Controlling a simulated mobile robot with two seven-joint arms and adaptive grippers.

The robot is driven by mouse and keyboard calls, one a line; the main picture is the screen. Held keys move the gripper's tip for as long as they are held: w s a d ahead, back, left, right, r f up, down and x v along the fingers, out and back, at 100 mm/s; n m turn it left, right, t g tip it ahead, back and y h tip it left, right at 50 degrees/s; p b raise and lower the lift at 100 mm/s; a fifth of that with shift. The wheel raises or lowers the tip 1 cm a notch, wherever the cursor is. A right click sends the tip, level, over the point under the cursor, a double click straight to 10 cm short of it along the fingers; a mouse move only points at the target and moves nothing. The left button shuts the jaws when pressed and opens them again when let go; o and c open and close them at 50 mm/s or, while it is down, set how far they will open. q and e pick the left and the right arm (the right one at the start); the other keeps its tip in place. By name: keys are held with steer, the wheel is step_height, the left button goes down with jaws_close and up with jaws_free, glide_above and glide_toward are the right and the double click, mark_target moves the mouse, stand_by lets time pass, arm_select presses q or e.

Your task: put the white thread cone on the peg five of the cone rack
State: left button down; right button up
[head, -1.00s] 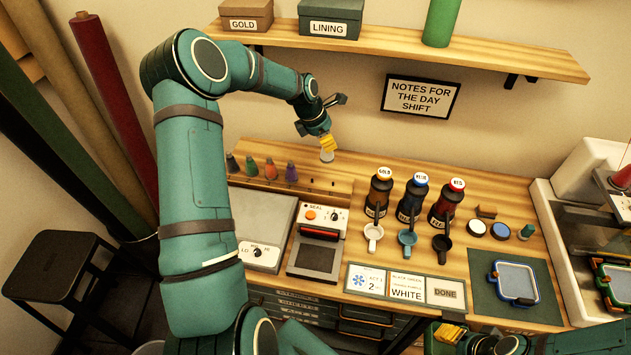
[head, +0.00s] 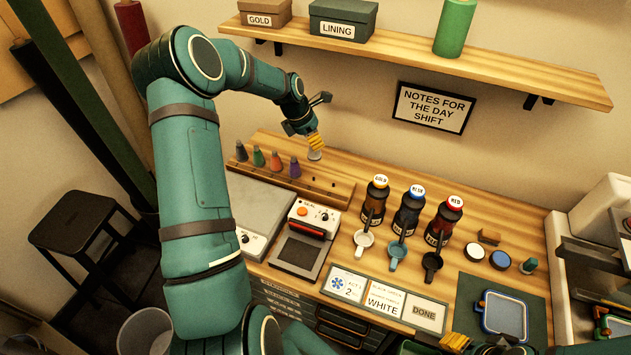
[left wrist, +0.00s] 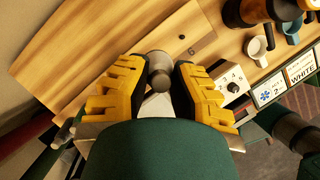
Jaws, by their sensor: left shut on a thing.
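The white thread cone (head: 315,154) is held by my left gripper (head: 314,143), above the right part of the cone rack (head: 325,197). In the left wrist view the cone (left wrist: 159,66) shows as a greyish round end between the yellow finger pads (left wrist: 158,82). The wooden rack carries a dark cone (head: 241,152), a green cone (head: 258,156), an orange cone (head: 276,160) and a purple cone (head: 295,168). Small bare pegs (head: 333,185) stand to the right of the purple one. The cone appears clear of the rack. My right gripper (head: 456,342) is partly cut off at the bottom edge.
A heat sealer (head: 305,240) and a grey plate (head: 250,215) stand before the rack. Several capped bottles (head: 408,212) and small cups (head: 397,253) stand to its right. A shelf (head: 420,58) hangs on the wall above. The rack's right end is clear.

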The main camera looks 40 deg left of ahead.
mark_target(313, 154)
arm_select(q)
step_height(313, 154, down, 6)
steer(key=shift+s+a+r, duration=0.1)
steer(key=shift+a, duration=0.05)
steer(key=shift+f, duration=2.15)
steer(key=c, duration=1)
jaws_free()
steer(key=shift+f, duration=0.1)
steer(key=shift+o, duration=0.2)
